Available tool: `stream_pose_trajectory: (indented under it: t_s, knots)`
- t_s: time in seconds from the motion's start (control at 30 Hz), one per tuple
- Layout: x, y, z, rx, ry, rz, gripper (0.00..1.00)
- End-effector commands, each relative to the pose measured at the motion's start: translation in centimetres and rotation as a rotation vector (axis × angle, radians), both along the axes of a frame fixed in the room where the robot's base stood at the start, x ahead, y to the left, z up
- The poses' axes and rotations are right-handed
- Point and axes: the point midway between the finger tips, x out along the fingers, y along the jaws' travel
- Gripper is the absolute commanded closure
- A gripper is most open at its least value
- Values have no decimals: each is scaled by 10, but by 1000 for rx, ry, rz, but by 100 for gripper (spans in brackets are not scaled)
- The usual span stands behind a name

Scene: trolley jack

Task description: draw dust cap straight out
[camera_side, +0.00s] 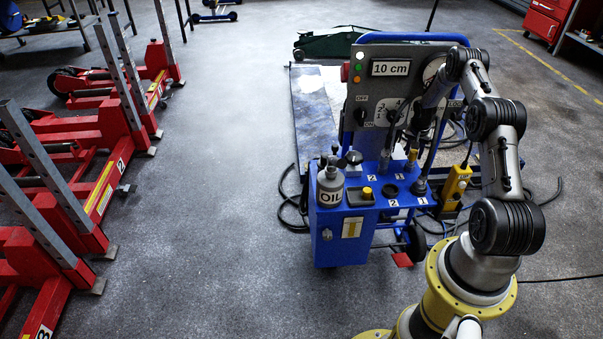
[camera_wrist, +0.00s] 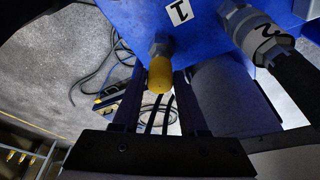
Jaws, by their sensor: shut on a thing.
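The dust cap (camera_wrist: 160,75) is a yellow knurled cylinder. In the wrist view it sits on the end of a metal fitting (camera_wrist: 162,46) on a blue panel (camera_wrist: 199,20), beside a white label "1". My gripper (camera_wrist: 159,88) has one dark finger on each side of the cap and is shut on it. The cap and the fitting are in line, with no clear gap between them. In the side view my gripper (camera_side: 428,112) is at the blue cart (camera_side: 330,222), and its fingertips are hard to make out.
A hose connector (camera_wrist: 262,38) marked "2" with a black hose is close to the right of the cap. The cart carries an oil can (camera_side: 330,187) and a grey panel (camera_side: 373,95) reading "10 cm". Red jacks (camera_side: 110,170) stand at left; the floor between is clear.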

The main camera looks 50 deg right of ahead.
Motion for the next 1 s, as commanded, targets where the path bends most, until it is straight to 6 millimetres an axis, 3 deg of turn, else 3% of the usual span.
stream_pose_trajectory:
  t_s: [0.63, 1.0]
  knots:
    - [0, 0, 30, 0, 0, 0, 100]
    - [0, 0, 33, 1, 1, 1, 100]
